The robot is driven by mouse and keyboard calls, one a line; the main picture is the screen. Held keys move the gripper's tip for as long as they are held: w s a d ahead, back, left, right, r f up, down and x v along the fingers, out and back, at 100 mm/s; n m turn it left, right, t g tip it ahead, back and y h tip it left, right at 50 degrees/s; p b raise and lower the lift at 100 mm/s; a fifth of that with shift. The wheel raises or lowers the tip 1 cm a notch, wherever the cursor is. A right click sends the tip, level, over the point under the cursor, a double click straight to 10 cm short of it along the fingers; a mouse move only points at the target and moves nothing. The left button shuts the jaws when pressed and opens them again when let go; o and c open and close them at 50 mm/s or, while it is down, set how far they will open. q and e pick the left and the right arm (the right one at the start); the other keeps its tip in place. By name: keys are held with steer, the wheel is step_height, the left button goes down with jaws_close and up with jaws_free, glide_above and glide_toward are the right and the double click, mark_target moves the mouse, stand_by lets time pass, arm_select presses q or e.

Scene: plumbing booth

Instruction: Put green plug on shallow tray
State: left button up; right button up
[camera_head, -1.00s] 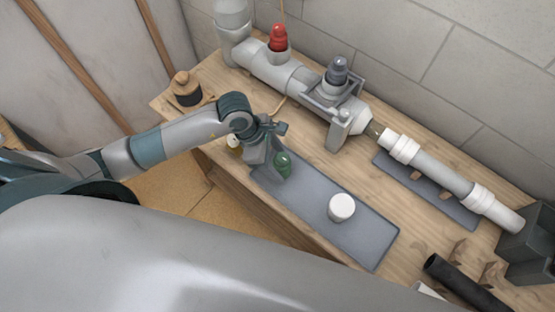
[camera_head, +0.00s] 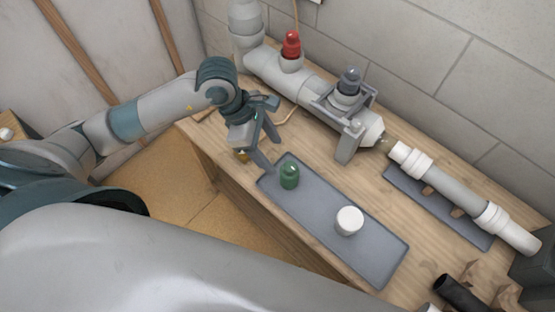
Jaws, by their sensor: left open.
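The green plug (camera_head: 289,176) stands on the left part of the shallow tray (camera_head: 380,262), a flat grey-blue tray along the front of the bench. A white cap (camera_head: 349,221) sits on the same tray, to the right of the plug. My left gripper (camera_head: 271,155) is open and empty, above and to the left of the plug and apart from it. My right gripper is not in view.
A grey pipe with a red plug (camera_head: 291,45) and a clamp holding a dark plug (camera_head: 350,81) runs along the back wall. A white-collared pipe (camera_head: 452,183) lies over a second grey tray (camera_head: 401,186). A black tube (camera_head: 462,293) lies at the lower right.

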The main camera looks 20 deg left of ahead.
arm_select(q)
steer(key=shift+v, duration=0.9)
